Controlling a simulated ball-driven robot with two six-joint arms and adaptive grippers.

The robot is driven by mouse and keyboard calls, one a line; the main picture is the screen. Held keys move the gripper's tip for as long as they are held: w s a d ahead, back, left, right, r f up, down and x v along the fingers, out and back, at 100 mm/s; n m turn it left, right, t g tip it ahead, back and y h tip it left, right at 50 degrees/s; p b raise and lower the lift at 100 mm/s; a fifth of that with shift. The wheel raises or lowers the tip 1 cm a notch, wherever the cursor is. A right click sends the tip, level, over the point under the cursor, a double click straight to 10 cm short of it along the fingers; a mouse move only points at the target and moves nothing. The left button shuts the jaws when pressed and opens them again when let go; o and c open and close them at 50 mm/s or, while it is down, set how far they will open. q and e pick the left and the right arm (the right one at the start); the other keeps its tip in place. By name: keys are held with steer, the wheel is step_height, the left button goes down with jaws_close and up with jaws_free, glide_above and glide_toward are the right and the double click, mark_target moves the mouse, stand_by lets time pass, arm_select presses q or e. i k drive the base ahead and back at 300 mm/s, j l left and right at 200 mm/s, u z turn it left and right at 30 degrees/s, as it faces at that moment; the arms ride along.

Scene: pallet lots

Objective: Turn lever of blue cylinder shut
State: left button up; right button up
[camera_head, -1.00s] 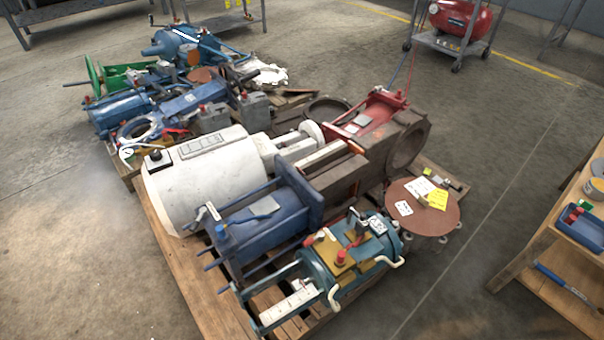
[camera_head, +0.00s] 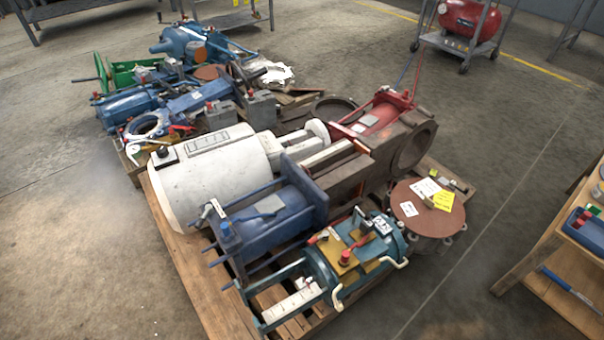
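A dark blue cylinder (camera_head: 275,212) with square end plates and tie rods lies on the near pallet, beside the large white cylinder. A small valve with a blue cap (camera_head: 226,232) and a pale lever-like piece (camera_head: 217,208) sits at its left end; the lever's position is too small to tell. A teal-blue cylinder (camera_head: 322,268) lies in front of it, with a yellow plate, red knobs (camera_head: 345,257) and a red handle (camera_head: 318,236) on top. Neither of my grippers is in view.
The near pallet (camera_head: 190,275) also holds the white cylinder (camera_head: 212,172), brown castings (camera_head: 345,178) and a round rusty flange (camera_head: 412,215). A second loaded pallet stands behind. A wooden shelf (camera_head: 545,260) is at right. Floor is free at left and front right.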

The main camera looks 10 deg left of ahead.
mark_target(209, 210)
steer(key=k+j+u, duration=0.15)
steer(key=u, duration=1.05)
